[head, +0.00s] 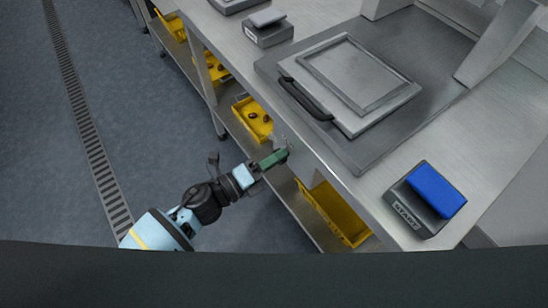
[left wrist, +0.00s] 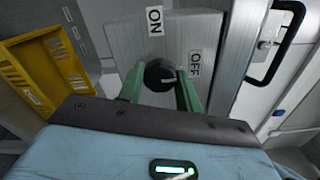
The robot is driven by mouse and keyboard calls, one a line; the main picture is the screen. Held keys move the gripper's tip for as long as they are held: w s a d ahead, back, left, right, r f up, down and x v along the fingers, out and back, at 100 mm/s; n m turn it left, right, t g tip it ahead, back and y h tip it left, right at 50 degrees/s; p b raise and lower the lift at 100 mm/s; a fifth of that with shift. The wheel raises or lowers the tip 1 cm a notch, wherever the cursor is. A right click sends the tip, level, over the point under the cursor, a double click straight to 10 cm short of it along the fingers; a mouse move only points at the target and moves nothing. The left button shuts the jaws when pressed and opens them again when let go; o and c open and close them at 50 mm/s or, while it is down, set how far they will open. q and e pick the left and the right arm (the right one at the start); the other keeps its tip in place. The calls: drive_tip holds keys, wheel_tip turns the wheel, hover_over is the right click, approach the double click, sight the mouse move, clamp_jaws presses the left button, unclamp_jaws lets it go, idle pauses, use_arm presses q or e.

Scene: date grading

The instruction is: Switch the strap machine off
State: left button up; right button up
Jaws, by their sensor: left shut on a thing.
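A round black knob (left wrist: 160,75) sits on a grey panel (left wrist: 180,38) below the bench top, in the left wrist view. The panel carries an ON label (left wrist: 155,21) at the top and an OFF label (left wrist: 195,65) to the right of the knob. A light pointer line on the knob points right, toward OFF. My left gripper (left wrist: 160,88) has its green fingers on both sides of the knob and is shut on it. In the head view my left gripper (head: 285,155) reaches the bench's front side, and the knob is hidden there. My right gripper is not in view.
On the bench stand a grey machine plate with a handled lid (head: 350,80) and a box with a blue START button (head: 434,192). Yellow crates (head: 252,120) with dark dates stand on the shelf below. Another yellow crate (head: 335,212) is near my gripper. The floor at left is clear.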

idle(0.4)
use_arm(q)
drive_tip(key=o, duration=1)
drive_tip(key=v, duration=0.8)
drive_tip(key=shift+b, duration=0.3)
